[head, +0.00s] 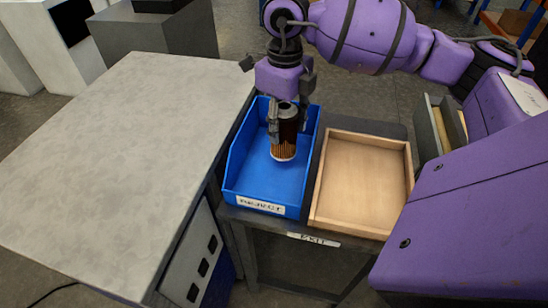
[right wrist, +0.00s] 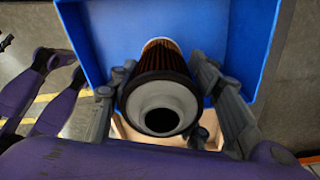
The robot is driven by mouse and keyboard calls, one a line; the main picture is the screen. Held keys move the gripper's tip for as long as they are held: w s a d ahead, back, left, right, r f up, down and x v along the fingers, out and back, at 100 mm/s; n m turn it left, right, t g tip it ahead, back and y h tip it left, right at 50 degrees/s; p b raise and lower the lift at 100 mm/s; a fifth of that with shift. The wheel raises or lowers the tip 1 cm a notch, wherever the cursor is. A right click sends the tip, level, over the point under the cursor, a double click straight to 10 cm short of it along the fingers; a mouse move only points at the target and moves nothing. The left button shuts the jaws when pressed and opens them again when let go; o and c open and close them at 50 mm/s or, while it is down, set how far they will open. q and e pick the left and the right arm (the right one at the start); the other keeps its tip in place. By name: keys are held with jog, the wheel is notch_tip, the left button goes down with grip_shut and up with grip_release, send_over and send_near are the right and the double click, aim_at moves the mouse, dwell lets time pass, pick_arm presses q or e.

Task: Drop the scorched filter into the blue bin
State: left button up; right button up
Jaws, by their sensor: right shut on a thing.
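The scorched filter (head: 285,140) is a pleated cartridge, dark brown to black on its upper part and tan-orange lower down, with a grey end cap. My right gripper (head: 287,125) is shut on it and holds it upright, within the outline of the blue bin (head: 240,178). I cannot tell whether the filter's lower end touches the bin floor. In the right wrist view the filter (right wrist: 160,95) sits between the two fingers of the gripper, its hollow grey cap facing the camera. The blue bin (right wrist: 95,35) lies behind it. The bin carries a REJECT label. My left gripper is not in view.
A shallow wooden tray (head: 362,172), empty, stands right of the bin, above a label that seems to read EXIT (head: 313,239). A wide grey table (head: 120,160), bare on top, lies to the left. The rest of the bin's floor looks clear.

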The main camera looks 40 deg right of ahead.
jog(key=o, duration=1.3)
jog(key=shift+r, duration=0.15)
notch_tip(320, 180, up, 12)
jog(key=shift+f, duration=0.1)
